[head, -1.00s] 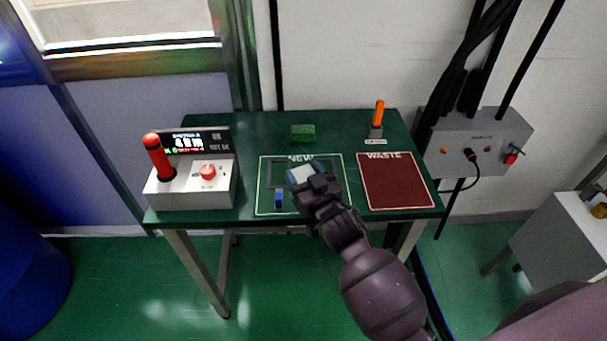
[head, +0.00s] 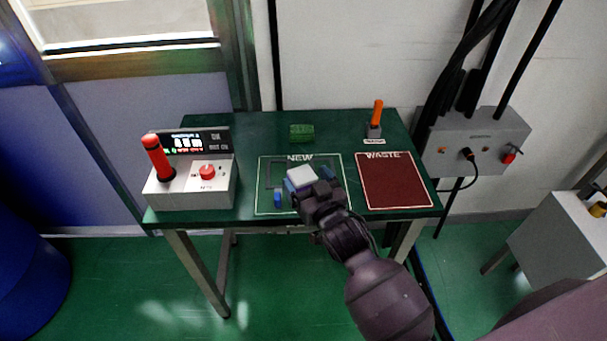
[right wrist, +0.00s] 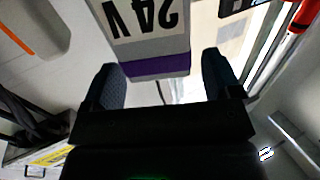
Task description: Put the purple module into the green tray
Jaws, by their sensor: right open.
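The purple module (head: 302,175) shows as a pale block over the green tray marked NEW (head: 264,203) in the head view. In the right wrist view the module (right wrist: 158,66) is grey-white with a purple band and the marking 24V. My right gripper (head: 309,181) is open, with its fingers on either side of the module's near end. In the right wrist view the gripper (right wrist: 165,85) has a gap between the module and the right-hand finger. I cannot tell whether the module rests on the tray. My left gripper is not in view.
A small blue piece (head: 278,198) is in the green tray, left of the gripper. The red WASTE tray (head: 394,183) lies to the right. A control box with a red lever (head: 192,186), a green block (head: 302,132) and an orange-handled device (head: 376,120) stand on the table.

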